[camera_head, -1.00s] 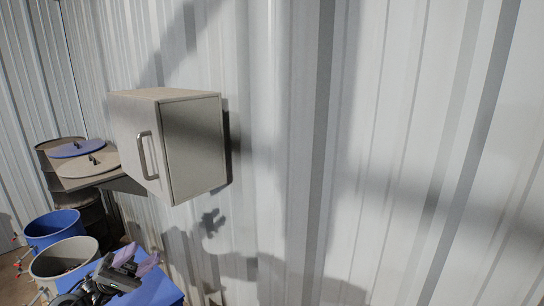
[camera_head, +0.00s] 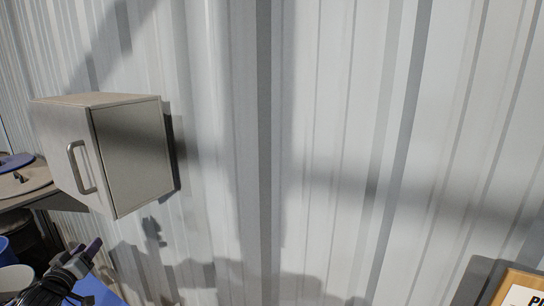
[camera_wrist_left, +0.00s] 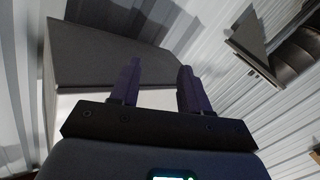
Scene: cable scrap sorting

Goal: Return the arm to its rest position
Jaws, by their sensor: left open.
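My left gripper (camera_head: 84,254) shows at the lower left of the head view, below the wall cabinet. In the left wrist view its two dark purple fingers (camera_wrist_left: 156,85) stand apart with nothing between them. The gripper is open and empty. Only the end of my left arm shows in the head view. My right gripper is in neither view.
A beige cabinet (camera_head: 136,155) with a metal handle hangs closed on the corrugated wall (camera_head: 330,130). A lidded drum's shelf (camera_head: 25,184) and part of a blue bin (camera_head: 6,252) show at the left edge. A wood-framed sign (camera_head: 516,290) is at the lower right.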

